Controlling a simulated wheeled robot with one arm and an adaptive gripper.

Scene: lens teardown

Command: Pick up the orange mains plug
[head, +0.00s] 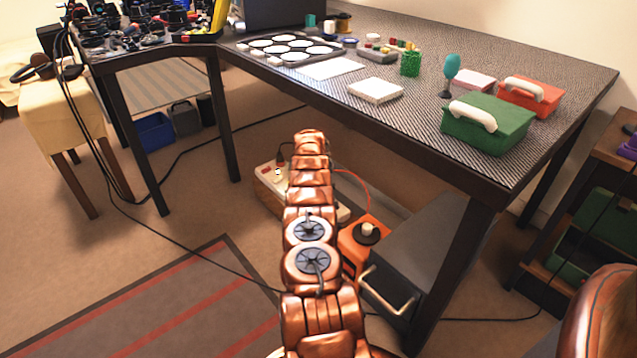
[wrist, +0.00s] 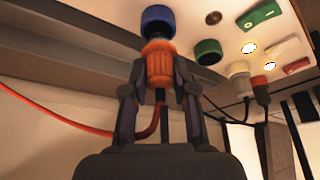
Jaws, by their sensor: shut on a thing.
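The orange mains plug (wrist: 158,62) is upright in the wrist view, with a red-orange cable (wrist: 70,118) running off to the left. My gripper (wrist: 158,75) is shut on it, one finger on each side. The plug's top meets a blue round part (wrist: 158,20) on a pale socket panel (wrist: 225,50); I cannot tell whether the plug is seated in it or only touching. In the head view my arm hides the gripper and plug, and only an orange cable (head: 357,183) shows beside the arm.
In the head view a pale socket box (head: 266,190), an orange box (head: 368,230) and a dark cabinet (head: 430,250) stand under the worktable (head: 450,60). Carpet at left is clear.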

